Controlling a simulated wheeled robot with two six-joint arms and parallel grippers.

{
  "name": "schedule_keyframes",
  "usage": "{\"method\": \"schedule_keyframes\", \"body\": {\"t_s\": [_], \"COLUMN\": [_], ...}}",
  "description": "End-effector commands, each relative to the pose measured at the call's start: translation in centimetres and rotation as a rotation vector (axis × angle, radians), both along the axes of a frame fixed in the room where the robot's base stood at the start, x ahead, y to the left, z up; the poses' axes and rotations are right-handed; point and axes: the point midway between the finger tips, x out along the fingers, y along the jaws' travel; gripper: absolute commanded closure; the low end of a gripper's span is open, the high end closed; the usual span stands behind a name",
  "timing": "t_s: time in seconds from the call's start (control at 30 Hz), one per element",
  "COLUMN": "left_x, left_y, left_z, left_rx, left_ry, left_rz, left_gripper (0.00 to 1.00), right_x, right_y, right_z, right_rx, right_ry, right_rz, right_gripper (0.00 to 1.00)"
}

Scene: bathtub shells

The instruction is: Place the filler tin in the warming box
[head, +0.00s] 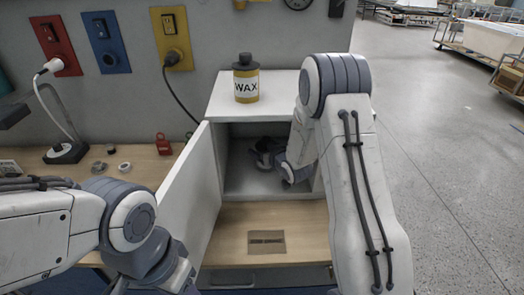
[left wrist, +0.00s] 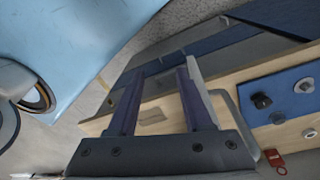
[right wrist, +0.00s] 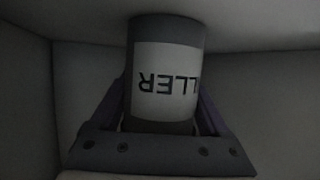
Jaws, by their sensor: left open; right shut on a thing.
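The warming box (head: 222,95) is a white cabinet on the bench. Its door (head: 190,190) stands open to the left. My right arm reaches through the opening, and my right gripper (head: 265,158) is inside. In the right wrist view the gripper is shut on the filler tin (right wrist: 167,80), a dark cylinder with a pale label whose letters appear upside down. The tin is inside the box, close to an inner surface; I cannot tell whether it touches. My left gripper (left wrist: 160,88) is open and empty, apart from the box; in the head view its fingers are out of frame.
A yellow wax bottle (head: 246,80) stands on top of the box. The wooden surface (head: 290,217) before the opening is mostly clear. Open floor lies to the right.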

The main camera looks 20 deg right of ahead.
Motion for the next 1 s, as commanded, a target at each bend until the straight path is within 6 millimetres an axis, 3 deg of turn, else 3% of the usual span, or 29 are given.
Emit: {"method": "schedule_keyframes", "body": {"t_s": [0.03,0.1,0.47,1.0], "left_x": [0.0,0.0,0.0,0.0], "left_y": [0.0,0.0,0.0,0.0], "left_z": [-0.2,-0.1,0.0,-1.6], "left_rx": [0.000,0.000,0.000,0.000], "left_ry": [0.000,0.000,0.000,0.000], "left_rz": [0.000,0.000,0.000,0.000], "left_gripper": [0.50,0.50,0.50,0.50], "right_x": [0.0,0.0,-0.5,-9.9], "right_y": [0.0,0.0,-0.1,-1.2], "right_z": [-0.2,-0.1,0.4,4.3], "right_rx": [0.000,0.000,0.000,-0.001], "right_ry": [0.000,0.000,-0.001,-0.001], "right_rz": [0.000,0.000,-0.001,-0.002], "right_gripper": [0.17,0.00,0.00,0.00]}}
